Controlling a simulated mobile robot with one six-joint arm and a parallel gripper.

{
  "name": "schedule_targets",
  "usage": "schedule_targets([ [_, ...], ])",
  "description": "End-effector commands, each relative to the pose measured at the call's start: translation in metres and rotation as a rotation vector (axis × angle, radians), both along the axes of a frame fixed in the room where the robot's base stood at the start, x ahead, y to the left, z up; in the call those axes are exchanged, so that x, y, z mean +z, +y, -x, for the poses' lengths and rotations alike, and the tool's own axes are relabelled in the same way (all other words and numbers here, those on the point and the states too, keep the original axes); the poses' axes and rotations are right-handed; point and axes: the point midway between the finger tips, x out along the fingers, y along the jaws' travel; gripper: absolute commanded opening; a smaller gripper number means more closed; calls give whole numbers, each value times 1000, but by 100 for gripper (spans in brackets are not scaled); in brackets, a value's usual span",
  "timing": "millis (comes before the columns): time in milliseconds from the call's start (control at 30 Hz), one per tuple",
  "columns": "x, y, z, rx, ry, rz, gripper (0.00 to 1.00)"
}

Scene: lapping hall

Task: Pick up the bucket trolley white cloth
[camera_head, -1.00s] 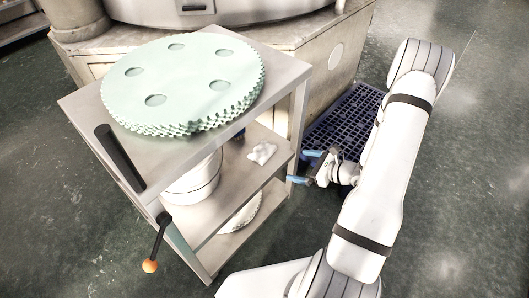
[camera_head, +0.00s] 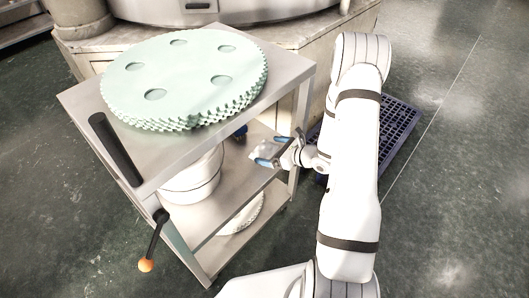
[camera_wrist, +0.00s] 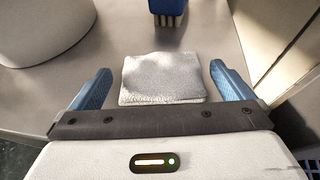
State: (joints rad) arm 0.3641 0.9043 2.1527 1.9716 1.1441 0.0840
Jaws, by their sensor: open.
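The white cloth (camera_wrist: 162,80) lies folded on the trolley's middle shelf (camera_wrist: 110,50), between and just ahead of my open fingers in the wrist view. In the head view the cloth (camera_head: 262,147) is partly hidden by my gripper (camera_head: 272,151). My gripper (camera_wrist: 160,92) has its two blue fingers apart, one on each side of the cloth, with nothing held. The bucket trolley (camera_head: 150,172) is a metal cart, and its middle shelf also shows in the head view (camera_head: 232,190).
A white bucket (camera_head: 192,182) stands left of the cloth. A blue brush-like object (camera_wrist: 168,10) sits behind it. Pale green toothed discs (camera_head: 185,75) cover the top shelf above. A trolley post (camera_head: 300,105) is close on the right. A dark blue grate (camera_head: 398,130) lies on the floor.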

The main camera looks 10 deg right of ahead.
Motion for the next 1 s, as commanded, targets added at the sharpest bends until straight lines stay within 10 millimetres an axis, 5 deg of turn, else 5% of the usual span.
schedule_targets([
  [200, -12, 18, -18, 1, 1, 0, 100],
  [467, -12, 19, -20, -1, 0, 0, 100],
  [867, -12, 19, -20, -1, 1, 0, 68],
  [1000, -12, 18, -20, -2, 0, 0, 68],
])
